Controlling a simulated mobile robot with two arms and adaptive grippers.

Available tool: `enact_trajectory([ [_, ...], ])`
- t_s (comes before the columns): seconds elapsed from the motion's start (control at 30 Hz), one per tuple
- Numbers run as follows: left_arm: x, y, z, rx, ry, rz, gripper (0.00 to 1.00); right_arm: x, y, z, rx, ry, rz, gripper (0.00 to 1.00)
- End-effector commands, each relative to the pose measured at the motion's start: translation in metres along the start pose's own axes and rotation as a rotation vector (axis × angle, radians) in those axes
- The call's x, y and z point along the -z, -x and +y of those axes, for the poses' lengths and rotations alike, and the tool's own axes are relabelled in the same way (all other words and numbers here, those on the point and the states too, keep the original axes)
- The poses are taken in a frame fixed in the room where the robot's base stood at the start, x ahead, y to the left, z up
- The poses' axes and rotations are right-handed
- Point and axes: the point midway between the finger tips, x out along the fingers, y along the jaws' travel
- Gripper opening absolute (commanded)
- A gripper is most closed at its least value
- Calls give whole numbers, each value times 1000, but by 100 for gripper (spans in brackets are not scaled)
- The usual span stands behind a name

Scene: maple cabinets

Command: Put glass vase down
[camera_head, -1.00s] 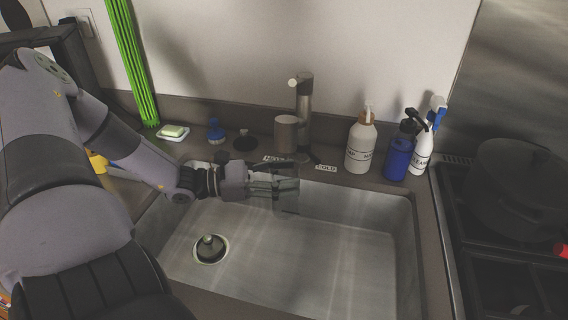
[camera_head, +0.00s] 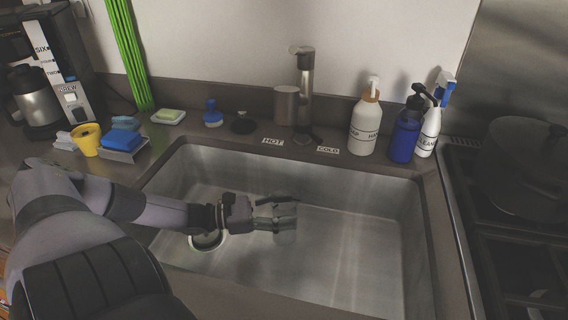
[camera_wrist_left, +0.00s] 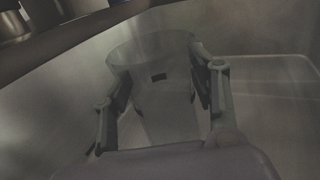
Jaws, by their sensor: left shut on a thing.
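The glass vase (camera_wrist_left: 158,100) is clear and hard to see, and flares toward its rim in the left wrist view. My left gripper (camera_head: 283,216) is shut on it, with one finger on each side. In the head view the vase shows faintly (camera_head: 286,236) between and below the fingers. Gripper and vase are low inside the sink (camera_head: 340,262), over its left-middle part. I cannot tell if the vase base touches the sink floor. My right gripper is not in view.
The faucet (camera_head: 304,85) stands behind the sink. A soap bottle (camera_head: 364,122), a blue bottle (camera_head: 404,138) and a white spray bottle (camera_head: 429,132) stand at the back right. A stove with a pot (camera_head: 520,165) is at right. The sink's right half is clear.

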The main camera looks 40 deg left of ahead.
Motion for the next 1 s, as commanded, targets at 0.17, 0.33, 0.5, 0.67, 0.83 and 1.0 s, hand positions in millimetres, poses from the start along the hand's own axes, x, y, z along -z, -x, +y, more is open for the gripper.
enact_trajectory([
  [0.17,16,-1,0,0,0,-2,20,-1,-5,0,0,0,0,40],
  [0.33,16,0,0,1,0,-1,20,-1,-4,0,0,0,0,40],
  [0.5,20,-1,0,2,0,-1,20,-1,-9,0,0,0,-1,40],
  [0.67,19,0,-1,1,1,0,62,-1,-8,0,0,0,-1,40],
  [0.83,19,0,-1,1,1,0,74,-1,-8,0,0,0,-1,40],
  [1.0,19,0,-1,1,1,0,74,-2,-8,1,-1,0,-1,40],
])
